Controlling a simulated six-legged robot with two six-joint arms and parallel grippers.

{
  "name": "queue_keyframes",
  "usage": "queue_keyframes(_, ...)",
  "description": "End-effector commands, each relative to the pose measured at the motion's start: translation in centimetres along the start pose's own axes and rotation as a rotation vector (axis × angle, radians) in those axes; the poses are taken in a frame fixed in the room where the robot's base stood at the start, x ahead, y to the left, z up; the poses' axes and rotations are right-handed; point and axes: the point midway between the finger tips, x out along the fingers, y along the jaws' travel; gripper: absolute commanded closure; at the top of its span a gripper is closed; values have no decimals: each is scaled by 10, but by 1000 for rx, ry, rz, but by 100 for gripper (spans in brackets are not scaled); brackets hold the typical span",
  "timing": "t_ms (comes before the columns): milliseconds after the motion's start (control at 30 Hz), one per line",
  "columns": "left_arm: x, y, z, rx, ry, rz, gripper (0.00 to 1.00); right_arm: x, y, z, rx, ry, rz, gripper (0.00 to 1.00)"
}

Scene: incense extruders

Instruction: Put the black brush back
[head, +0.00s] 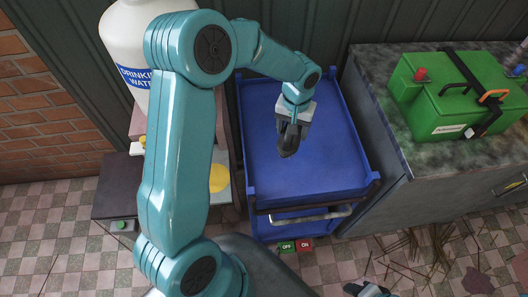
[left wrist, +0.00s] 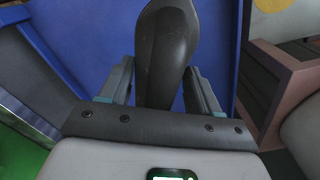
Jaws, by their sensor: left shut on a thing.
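My left gripper (head: 291,128) hangs over the blue cart (head: 262,112) in the head view. It is shut on a dark, smooth, rounded thing that I take for the black brush (head: 288,146). In the left wrist view the brush (left wrist: 165,50) sticks out between the two fingers (left wrist: 157,92), with the blue cart surface (left wrist: 100,40) behind it. No bristles can be made out. The brush appears held above the cart's top; whether its far end touches the surface I cannot tell.
The cart top is otherwise bare, with raised blue edges and a front handle (head: 312,217). A green box (head: 455,95) with a black strap stands on the stone counter (head: 370,65) at right. A white drinking water container (head: 125,40) stands at left. Dry sticks (head: 440,240) litter the tiled floor.

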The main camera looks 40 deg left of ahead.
Motion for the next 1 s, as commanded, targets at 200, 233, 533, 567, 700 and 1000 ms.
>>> queue_keyframes(200, -52, -60, -17, -330, 12, 5, 62, 53, 19, -1, 0, 0, 0, 57)
queue_keyframes(233, -60, -66, -16, -360, 11, 4, 62, 56, 20, -1, 0, 0, 0, 57)
queue_keyframes(533, -88, -90, -6, -488, 0, -2, 62, 70, 25, -2, 0, 1, 0, 57)
queue_keyframes(567, -83, -90, -5, -489, -2, -3, 62, 71, 25, -2, 0, 1, 0, 57)
queue_keyframes(700, -44, -91, -5, -488, -6, -5, 62, 74, 27, -2, 0, 1, 0, 57)
queue_keyframes(1000, 38, -91, -7, -484, -3, -4, 62, 78, 28, -2, 0, 1, 0, 57)
